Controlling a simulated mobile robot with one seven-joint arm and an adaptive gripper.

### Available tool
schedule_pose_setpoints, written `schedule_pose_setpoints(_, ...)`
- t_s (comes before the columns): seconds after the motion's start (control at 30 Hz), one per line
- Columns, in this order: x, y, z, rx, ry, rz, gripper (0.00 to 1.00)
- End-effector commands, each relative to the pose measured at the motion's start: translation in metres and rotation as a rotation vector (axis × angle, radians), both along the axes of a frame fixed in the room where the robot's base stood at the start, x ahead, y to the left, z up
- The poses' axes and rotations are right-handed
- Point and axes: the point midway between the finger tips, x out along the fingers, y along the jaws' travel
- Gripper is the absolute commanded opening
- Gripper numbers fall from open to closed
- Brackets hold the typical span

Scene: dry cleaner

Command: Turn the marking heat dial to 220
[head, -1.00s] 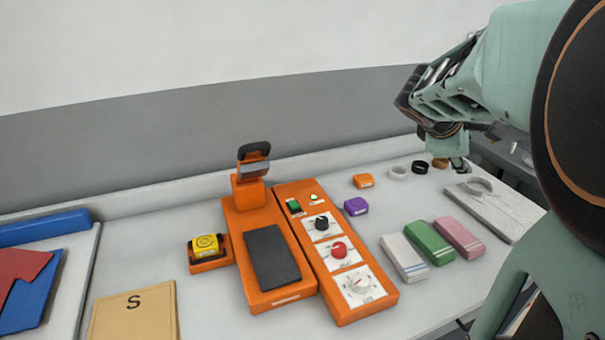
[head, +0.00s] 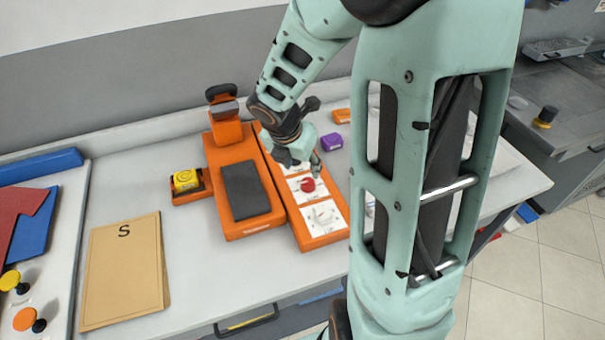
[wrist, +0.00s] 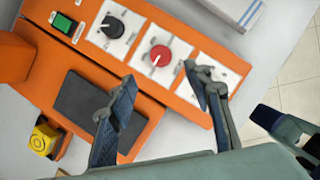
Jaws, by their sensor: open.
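The orange control panel (head: 318,240) carries a row of dials on white plates. The red dial (head: 307,185) also shows in the wrist view (wrist: 160,56). The white dial (head: 323,216) is nearest the front edge; in the wrist view a finger partly covers its plate. The black dial (wrist: 111,26) is hidden behind my arm in the head view. The labels are too small to read, so I cannot tell which is marking heat. My gripper (wrist: 160,78) is open and empty above the panel, its fingertips on either side of the red dial in the picture, apparently without contact.
An orange press with a dark pad (head: 247,190) stands left of the panel. A yellow block (head: 186,181) sits beside it, and a tan folder marked S (head: 125,270) lies further left. A purple block (head: 331,141) is behind. My arm hides the table's right part.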

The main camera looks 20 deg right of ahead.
Motion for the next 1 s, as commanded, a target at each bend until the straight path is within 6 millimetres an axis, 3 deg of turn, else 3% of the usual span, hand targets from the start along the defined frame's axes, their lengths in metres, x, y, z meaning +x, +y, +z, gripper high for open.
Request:
schedule_pose_setpoints(0.5,0.023,-0.024,-0.083,0.000,0.000,-0.001,0.46)
schedule_pose_setpoints(0.7,0.028,-0.028,-0.095,0.000,-0.001,-0.001,0.46)
schedule_pose_setpoints(1.0,0.029,-0.029,-0.096,-0.001,-0.002,-0.002,0.46)
